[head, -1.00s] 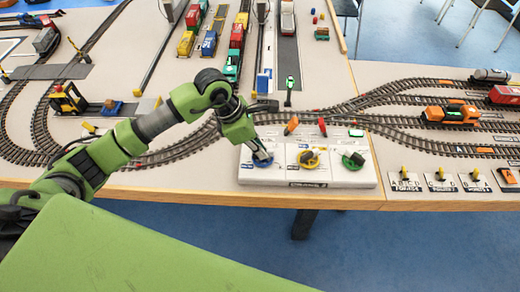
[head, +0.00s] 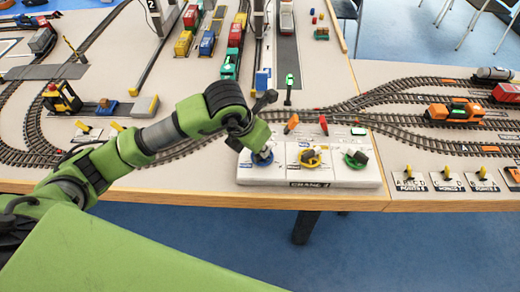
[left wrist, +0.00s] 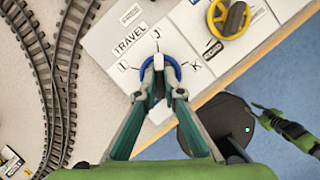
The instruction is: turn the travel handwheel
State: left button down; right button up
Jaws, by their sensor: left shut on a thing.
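The travel handwheel is a blue ring (head: 262,159) at the left end of a white control panel (head: 333,178). In the left wrist view the blue handwheel (left wrist: 175,70) lies beside the TRAVEL label, with the letters I, J and K around it. Its white-tipped grip points roughly at J. My left gripper (head: 257,151) comes down on it from above. In the left wrist view its two teal fingers (left wrist: 160,82) are closed on the grip from both sides, hiding part of the ring. A green part (left wrist: 288,130) at the right seems to be my right arm; its jaw state is unclear.
A yellow handwheel (head: 311,158) and a green one (head: 355,158) sit to the right on the same panel. Orange and red levers (head: 291,123) stand behind it. Tracks with an orange locomotive (head: 455,112) lie beyond. The table's front edge runs just below the panel.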

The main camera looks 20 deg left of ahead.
dwell(0.3)
pick_arm(q)
jog(key=c, duration=2.2)
grip_release()
jog(key=shift+o, duration=0.2)
jog(key=v, duration=1.2)
